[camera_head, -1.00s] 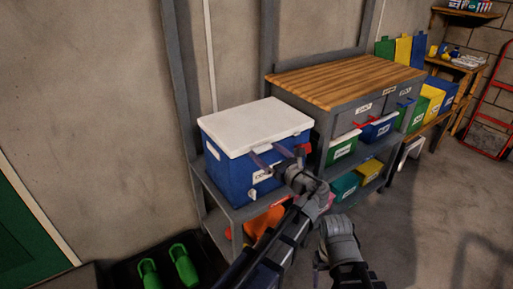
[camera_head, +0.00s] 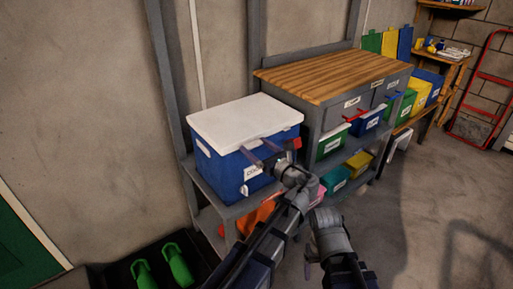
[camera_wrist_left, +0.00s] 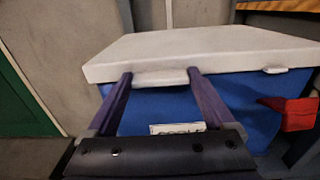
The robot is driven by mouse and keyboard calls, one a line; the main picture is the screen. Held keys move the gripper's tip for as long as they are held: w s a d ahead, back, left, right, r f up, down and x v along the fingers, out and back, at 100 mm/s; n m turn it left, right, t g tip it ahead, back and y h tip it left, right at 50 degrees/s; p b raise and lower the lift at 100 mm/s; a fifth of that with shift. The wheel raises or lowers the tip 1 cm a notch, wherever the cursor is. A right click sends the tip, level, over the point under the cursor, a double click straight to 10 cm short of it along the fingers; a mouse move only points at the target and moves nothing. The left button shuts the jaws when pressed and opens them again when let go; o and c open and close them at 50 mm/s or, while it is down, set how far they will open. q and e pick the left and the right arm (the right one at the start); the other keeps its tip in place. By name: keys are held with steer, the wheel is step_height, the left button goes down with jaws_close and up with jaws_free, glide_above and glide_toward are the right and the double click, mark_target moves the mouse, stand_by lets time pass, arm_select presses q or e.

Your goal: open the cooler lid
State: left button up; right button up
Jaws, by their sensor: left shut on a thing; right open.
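The cooler (camera_head: 223,172) is a blue box with a white lid (camera_head: 245,122). It stands on a grey shelf at the middle left of the head view, and its lid lies flat and closed. In the left wrist view, the white lid (camera_wrist_left: 205,48) has a front lip (camera_wrist_left: 160,78) between my two fingers. My left gripper (camera_head: 256,152) is at the cooler's front, its fingers at the two ends of that lip and shut on it. It also shows in the left wrist view (camera_wrist_left: 160,82). My right gripper is below the frame or hidden; only my right arm shows, low in the head view.
A wood-topped workbench (camera_head: 335,74) with labelled bins stands right of the cooler. Open floor is at the right.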

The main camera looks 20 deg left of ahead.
arm_select(q)
jaws_close()
steer(key=shift+r+p, duration=0.45)
steer(key=shift+p, duration=0.2)
steer(key=w+a+r+g+h+p, duration=0.25)
steer(key=r+p, duration=0.45)
steer(key=p, duration=0.5)
steer(key=w+a+r+g+h+p, duration=0.1)
steer(key=w+a+r+h+p, duration=0.15)
steer(key=r+p, duration=0.7)
steer(key=w+a+r+g+h+p, duration=0.1)
steer(key=a+r+g+h+p, duration=0.3)
steer(key=p, duration=1.1)
steer(key=w+a+r+g+h+p, duration=0.1)
steer(key=w+a+r+p, duration=0.2)
steer(key=w+a+p, duration=0.3)
steer(key=w+a+r+h+p, duration=0.2)
steer(key=w+a+r+p, duration=0.2)
steer(key=a, duration=0.6)
steer(key=shift+w+g+p, duration=0.35)
steer(key=shift+w+p, duration=0.65)
steer(key=shift+w, duration=0.8)
steer(key=shift+a, duration=0.1)
